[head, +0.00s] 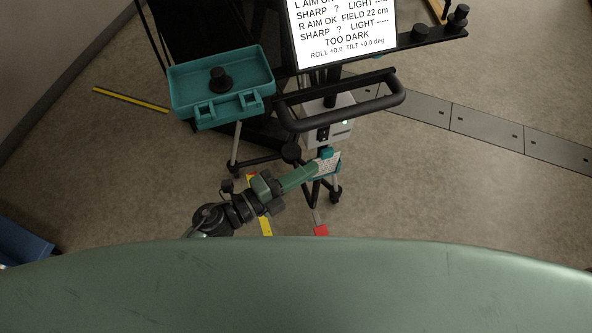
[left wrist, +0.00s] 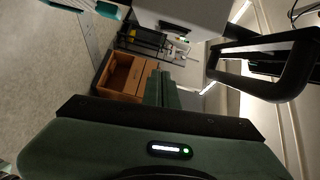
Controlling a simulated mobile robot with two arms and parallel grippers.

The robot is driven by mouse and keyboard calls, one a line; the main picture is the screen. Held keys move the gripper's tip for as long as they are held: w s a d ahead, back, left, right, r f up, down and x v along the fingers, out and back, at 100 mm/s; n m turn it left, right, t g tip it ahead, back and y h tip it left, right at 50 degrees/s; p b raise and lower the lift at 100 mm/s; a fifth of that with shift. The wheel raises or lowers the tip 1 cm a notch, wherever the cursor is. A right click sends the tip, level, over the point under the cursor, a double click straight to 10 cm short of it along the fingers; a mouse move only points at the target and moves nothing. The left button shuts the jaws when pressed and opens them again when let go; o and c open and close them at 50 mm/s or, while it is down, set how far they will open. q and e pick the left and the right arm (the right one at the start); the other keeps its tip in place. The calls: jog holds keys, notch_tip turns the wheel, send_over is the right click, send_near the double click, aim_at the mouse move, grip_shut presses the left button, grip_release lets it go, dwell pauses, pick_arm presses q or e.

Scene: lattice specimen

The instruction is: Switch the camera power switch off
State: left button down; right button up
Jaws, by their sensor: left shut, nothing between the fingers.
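The camera power switch appears to be the small black part (head: 322,133) on the front of a grey box (head: 341,112) under the black loop handle; its position is too small to read. My right gripper is out of view.
The black loop handle (head: 390,101) juts out above the box; it also shows in the left wrist view (left wrist: 296,65). A teal tray (head: 184,108) stands at left. A lit screen (head: 340,30) reads "TOO DARK".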

aim_at(324, 135)
pick_arm(q)
jog(key=w+d, duration=0.3)
jog(key=w, duration=0.3)
jog(key=shift+w+f, duration=0.3)
jog(key=shift+w+a+f+m+b, duration=0.1)
jog(key=shift+w+m+b, duration=0.15)
jog(key=shift+m+b, duration=0.1)
